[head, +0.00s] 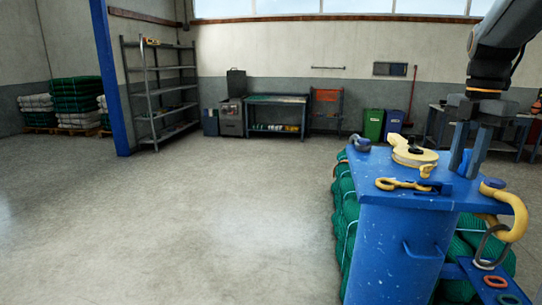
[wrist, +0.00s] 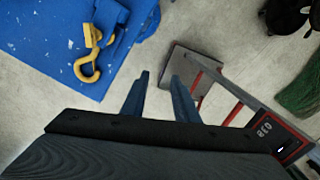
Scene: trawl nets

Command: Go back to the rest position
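My gripper (head: 464,172) points down at the right back part of the blue worktop (head: 452,197) in the head view. The fingertips appear beyond the edge of the blue top (wrist: 60,62) there. A yellow hook (wrist: 88,50) lies on that top, left of the fingers and apart from them. Whether the fingertips are level with the worktop or above it is hard to tell.
On the worktop are a yellow block (head: 412,154), a yellow snap hook (head: 402,185) and a dark shackle (head: 360,143). A large yellow hook (head: 516,212) overhangs the right edge. Open floor (head: 220,210) lies left.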

